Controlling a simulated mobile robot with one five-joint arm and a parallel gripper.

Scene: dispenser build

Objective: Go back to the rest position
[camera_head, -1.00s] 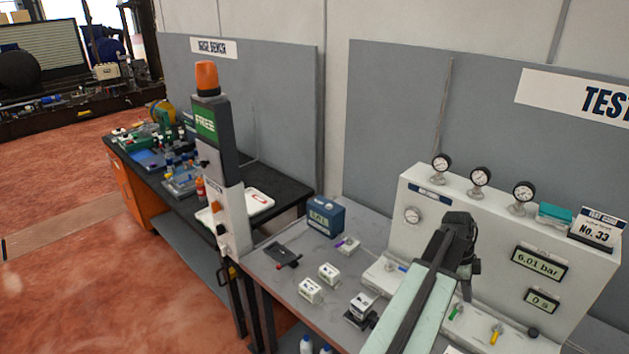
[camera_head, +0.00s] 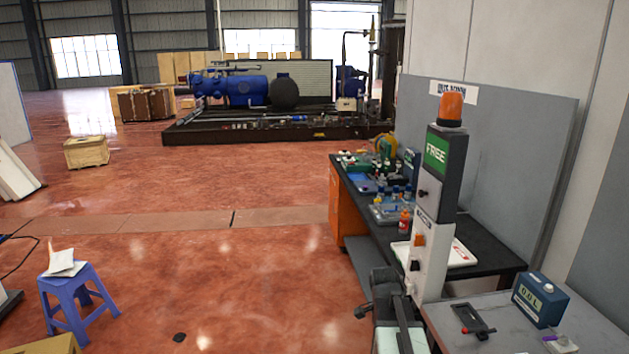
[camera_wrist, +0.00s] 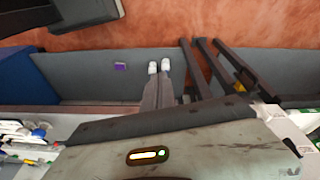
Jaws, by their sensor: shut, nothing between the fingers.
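My gripper (camera_head: 383,282) shows as a dark shape at the bottom of the head view, at the end of my arm. It is left of the white signal post (camera_head: 430,260) and beside the near edge of the grey test bench (camera_head: 480,308). It appears empty and apart from the things on the bench. The fingertips are too small to make out there. I cannot make out the fingers for certain in the wrist view.
The signal post reads FREE under an orange lamp (camera_head: 451,108). A blue box meter (camera_head: 540,300) and a dark holder (camera_head: 473,321) stand on the grey bench. A black-topped bench (camera_head: 490,235) carries trays. A blue stool (camera_head: 78,297) stands at left. Open red floor lies between.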

